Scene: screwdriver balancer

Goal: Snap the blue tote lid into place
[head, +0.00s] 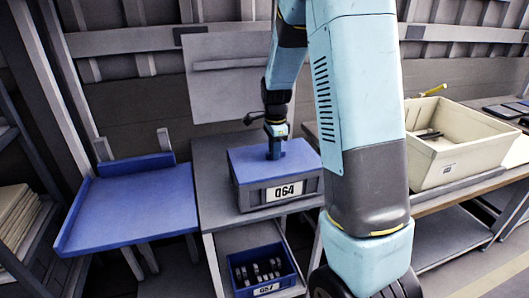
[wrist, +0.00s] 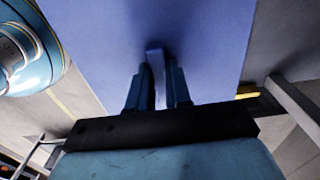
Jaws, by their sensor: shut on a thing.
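The blue tote lid (head: 250,159) lies over the top of a grey tote (head: 256,198) labelled 064 on the grey bench. From the head view I cannot tell whether its edges sit fully flush with the rim. My gripper (head: 276,150) points down at the lid and is shut on its upright blue handle. In the wrist view the lid (wrist: 200,40) fills the middle, and the handle (wrist: 155,62) stands between the fingers of my gripper (wrist: 158,85). The fingers hide part of the handle.
A blue shelf with raised edges (head: 130,205) is at the left. A blue bin (head: 262,272) of small parts sits on the lower shelf. A cream crate (head: 450,140) stands on the right-hand bench. A grey panel (head: 225,75) is on the wall behind the tote.

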